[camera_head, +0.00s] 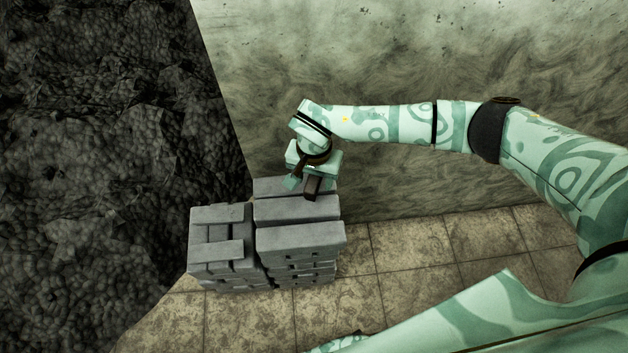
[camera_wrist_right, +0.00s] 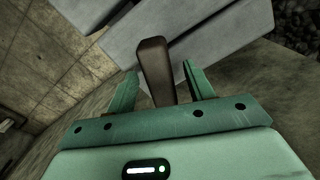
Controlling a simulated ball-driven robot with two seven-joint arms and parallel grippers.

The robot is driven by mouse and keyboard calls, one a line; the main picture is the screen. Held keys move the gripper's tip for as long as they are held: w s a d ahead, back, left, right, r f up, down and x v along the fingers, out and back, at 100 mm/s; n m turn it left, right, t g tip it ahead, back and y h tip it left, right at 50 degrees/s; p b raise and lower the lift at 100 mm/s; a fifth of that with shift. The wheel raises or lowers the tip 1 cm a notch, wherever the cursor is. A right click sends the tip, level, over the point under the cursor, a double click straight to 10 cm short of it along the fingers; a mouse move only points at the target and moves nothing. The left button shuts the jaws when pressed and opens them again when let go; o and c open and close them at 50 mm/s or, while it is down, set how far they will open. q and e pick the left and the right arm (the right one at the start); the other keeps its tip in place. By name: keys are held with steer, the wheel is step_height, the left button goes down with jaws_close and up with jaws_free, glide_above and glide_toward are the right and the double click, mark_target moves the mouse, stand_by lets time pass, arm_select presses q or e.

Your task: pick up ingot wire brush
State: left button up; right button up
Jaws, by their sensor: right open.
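The wire brush shows as a brown handle (camera_wrist_right: 154,62) between the two fingers in the right wrist view. In the head view a small brown piece (camera_head: 313,186), likely the same brush, shows at the top of the ingot stack (camera_head: 300,237). Its bristles cannot be made out. My right gripper (camera_head: 301,187) is over the back of the stack, pointing down. In the right wrist view the gripper (camera_wrist_right: 160,72) is open, with a gap between each finger and the handle. My left gripper does not show.
The grey ingots (camera_wrist_right: 215,30) are piled in two columns, the left one (camera_head: 221,214) lower. A pale wall (camera_head: 400,60) stands behind the stack. Dark rough rock (camera_head: 90,150) fills the left. The tiled floor (camera_head: 410,245) right of the stack is clear.

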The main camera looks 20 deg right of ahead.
steer(key=shift+f, duration=0.2)
stand_by(0.3)
jaws_close()
steer(key=shift+r, duration=0.1)
